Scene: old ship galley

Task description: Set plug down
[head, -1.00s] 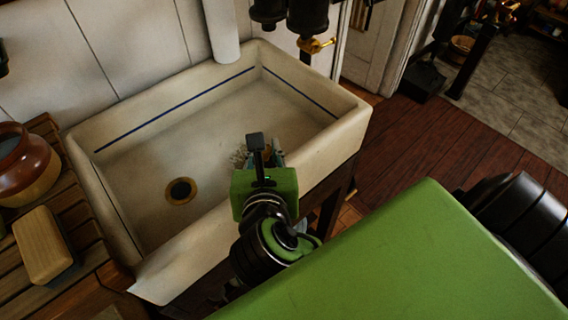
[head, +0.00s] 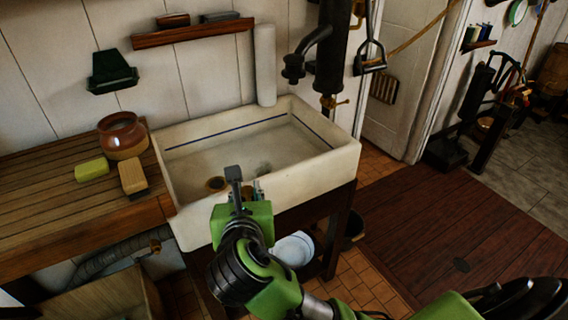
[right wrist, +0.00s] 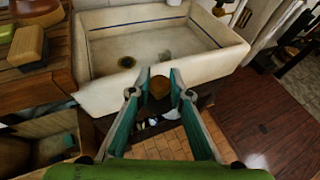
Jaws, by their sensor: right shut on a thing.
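My right gripper (head: 247,187) is by the front rim of the pale stoneware sink (head: 325,165). In the right wrist view its two teal-padded fingers (right wrist: 160,80) stand either side of a small round brown thing, which I take to be the plug (right wrist: 158,89). The gripper is shut on it. The plug is hidden behind the gripper in the head view. The brass-rimmed drain (head: 216,183) shows in the sink floor, beyond the gripper and to its left. My left gripper is not in view.
A small dark thing (head: 263,168) lies in the sink. The wooden counter (head: 45,203) at left holds a brown pot (head: 122,139), a wooden-backed block (head: 132,177) and a yellow-green block (head: 91,169). A pale round vessel (head: 295,249) is under the sink. A tap (head: 296,65) hangs above.

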